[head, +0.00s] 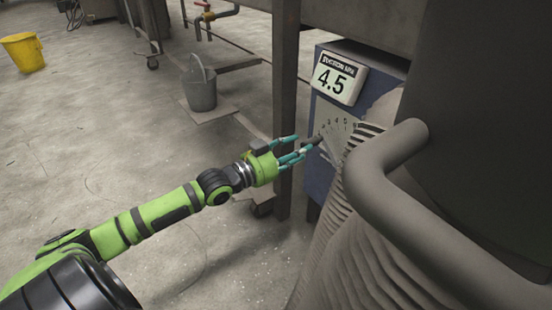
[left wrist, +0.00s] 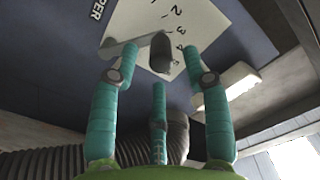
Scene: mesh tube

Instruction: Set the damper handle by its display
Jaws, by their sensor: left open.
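The damper handle (head: 314,140) is a short dark grip in front of a pale fan-shaped scale plate (head: 333,150) on a blue cabinet. In the left wrist view the dark grip (left wrist: 160,52) sits between the fingertips, with scale numerals beside it. The white display (head: 339,80) above reads 4.5. My left gripper (head: 295,150) is green with teal fingers and is open, its fingertips close around the handle. I cannot tell whether any finger touches it. The scale position under the handle is partly hidden. My right gripper is not in view.
A thick grey pipe (head: 385,165) and ribbed hose (head: 350,245) stand close on the right of the cabinet. A brown post (head: 285,100) rises just left of it. A grey bucket (head: 200,88) and yellow bucket (head: 23,52) stand farther back. The left floor is mostly clear.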

